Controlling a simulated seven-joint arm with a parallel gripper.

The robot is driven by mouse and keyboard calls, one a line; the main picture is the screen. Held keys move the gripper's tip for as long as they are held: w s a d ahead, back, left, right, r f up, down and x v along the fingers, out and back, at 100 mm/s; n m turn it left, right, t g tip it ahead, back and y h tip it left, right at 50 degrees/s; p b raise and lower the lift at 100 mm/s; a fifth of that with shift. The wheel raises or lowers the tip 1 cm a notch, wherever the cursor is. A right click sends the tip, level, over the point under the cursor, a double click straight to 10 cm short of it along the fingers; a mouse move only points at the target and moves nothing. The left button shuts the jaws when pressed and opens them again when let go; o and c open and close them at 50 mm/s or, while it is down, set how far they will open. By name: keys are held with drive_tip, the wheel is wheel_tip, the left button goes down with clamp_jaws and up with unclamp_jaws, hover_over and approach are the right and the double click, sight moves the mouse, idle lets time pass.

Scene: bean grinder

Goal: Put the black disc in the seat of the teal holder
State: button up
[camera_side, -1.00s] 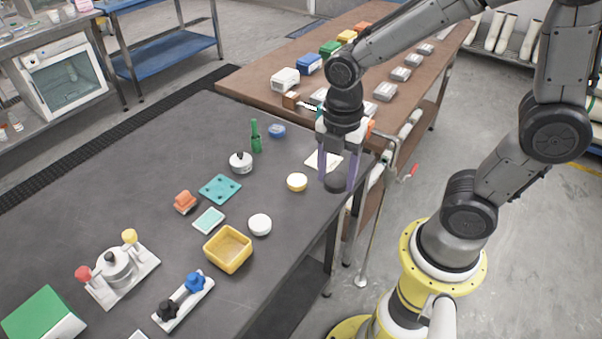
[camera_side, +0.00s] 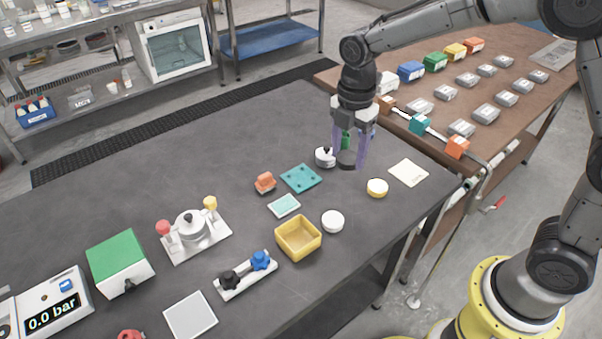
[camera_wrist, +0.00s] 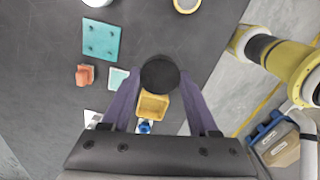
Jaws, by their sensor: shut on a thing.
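My gripper (camera_side: 349,157) is shut on the black disc (camera_side: 346,160), which sits between the tips of its two purple fingers. The disc also shows in the wrist view (camera_wrist: 160,74), dark and round. It is held above the dark table, to the right of the teal square plate (camera_side: 301,178) with several dark spots on it. That plate lies flat and also shows in the wrist view (camera_wrist: 101,40), up and left of the disc. I cannot tell for sure that this plate is the teal holder; another teal block (camera_side: 420,125) stands on the brown table.

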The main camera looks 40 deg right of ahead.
drive_tip(key=w+a+f, duration=0.2)
drive_tip(key=w+f, duration=0.2)
drive_tip(key=w, duration=0.5)
hover_over(301, 177)
wheel_tip(301, 177, down, 5)
drive_tip(key=shift+s+f, duration=0.1)
drive_tip(key=shift+f, duration=1.75)
drive_tip(key=o, duration=1.4)
drive_tip(key=shift+f, duration=0.15)
